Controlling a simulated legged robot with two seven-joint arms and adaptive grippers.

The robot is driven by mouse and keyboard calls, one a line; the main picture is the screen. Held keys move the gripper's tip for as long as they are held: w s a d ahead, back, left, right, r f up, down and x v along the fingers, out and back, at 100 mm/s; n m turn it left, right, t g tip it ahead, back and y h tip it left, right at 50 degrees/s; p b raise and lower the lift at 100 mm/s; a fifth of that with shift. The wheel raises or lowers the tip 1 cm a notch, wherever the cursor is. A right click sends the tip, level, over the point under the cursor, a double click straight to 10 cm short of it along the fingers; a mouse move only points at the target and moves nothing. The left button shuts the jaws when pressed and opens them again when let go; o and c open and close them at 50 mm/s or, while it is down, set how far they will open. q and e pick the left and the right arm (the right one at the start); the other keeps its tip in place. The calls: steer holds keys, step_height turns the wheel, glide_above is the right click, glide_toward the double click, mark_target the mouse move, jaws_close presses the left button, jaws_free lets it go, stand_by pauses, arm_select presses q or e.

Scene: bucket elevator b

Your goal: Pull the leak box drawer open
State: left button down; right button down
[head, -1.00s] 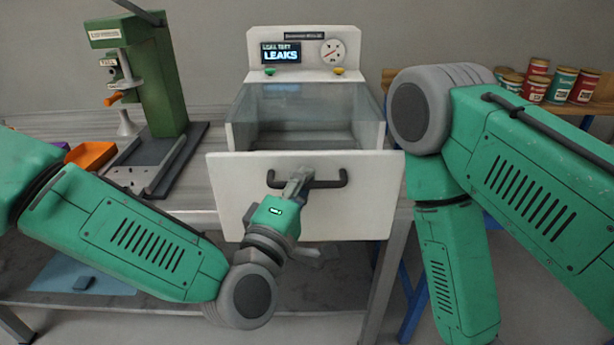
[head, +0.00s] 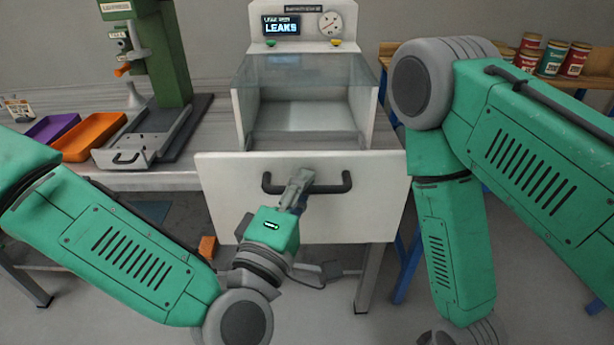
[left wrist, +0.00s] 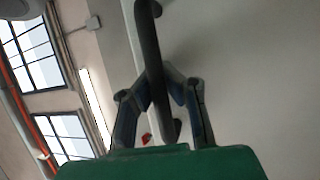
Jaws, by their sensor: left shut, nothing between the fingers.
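The leak box (head: 352,50) has a white back panel, a screen reading "LEAKS" and a dial, with a clear-walled chamber (head: 300,75) in front. Its white drawer front (head: 225,195) stands out toward me, and the grey floor behind it shows. A dark bar handle (head: 332,186) runs across the drawer front. My left gripper (head: 300,182) is at the middle of the handle. In the left wrist view, its fingertips (left wrist: 172,85) are closed together at the dark handle bar (left wrist: 148,35); I cannot tell whether they touch it. My right gripper is out of view below the picture.
A green press (head: 162,60) stands left of the box, with orange (head: 90,135) and purple (head: 52,127) trays beside it. Several cans (head: 550,58) sit on a shelf at the right. My right arm fills the right side.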

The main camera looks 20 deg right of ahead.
arm_select(q)
steer(key=shift+a+f, duration=0.2)
steer(key=shift+f, duration=0.3)
steer(key=c, duration=1.6)
jaws_free()
steer(key=shift+w, duration=0.15)
steer(key=shift+o, duration=0.2)
steer(key=shift+w+a+r, duration=0.1)
steer(key=shift+a+r, duration=0.05)
steer(key=v, duration=1.2)
